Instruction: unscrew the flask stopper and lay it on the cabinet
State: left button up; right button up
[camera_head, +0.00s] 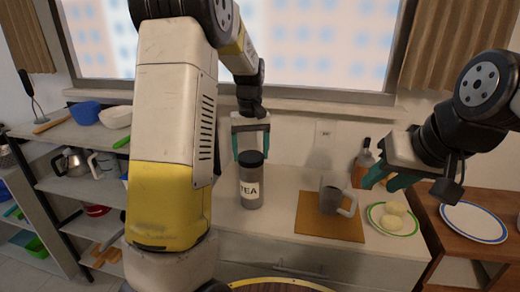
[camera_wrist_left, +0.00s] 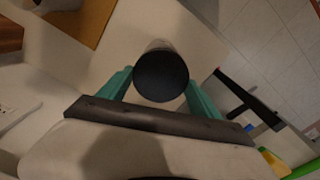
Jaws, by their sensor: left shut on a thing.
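The flask is a grey canister labelled "TEA" (camera_head: 250,192), upright on the cabinet top (camera_head: 290,180) in the head view. Its black round stopper (camera_head: 250,158) appears seated on top; it also shows in the left wrist view (camera_wrist_left: 161,76). My left gripper (camera_head: 251,152) comes from above with its teal fingers on either side of the stopper, shut on it. The lower sides of the flask are mostly hidden under the stopper in the wrist view. My right gripper (camera_head: 386,184) hangs at the right above the cabinet, with its fingers apart and nothing between them.
A grey mug (camera_head: 332,198) stands on a wooden board (camera_head: 312,224) right of the flask. Bare cabinet top lies between flask and board. Shelves with bowls stand left.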

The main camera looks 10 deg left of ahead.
pick_arm(q)
jog(key=c, duration=0.5)
jog(key=n, duration=0.7)
jog(key=shift+r+n, duration=0.1)
jog(key=shift+n, duration=0.3)
jog(key=shift+s+a+n, duration=0.1)
jog(key=shift+n, duration=0.6)
jog(key=n, duration=0.9)
jog(key=shift+s, duration=0.15)
jog(key=o, duration=1.2)
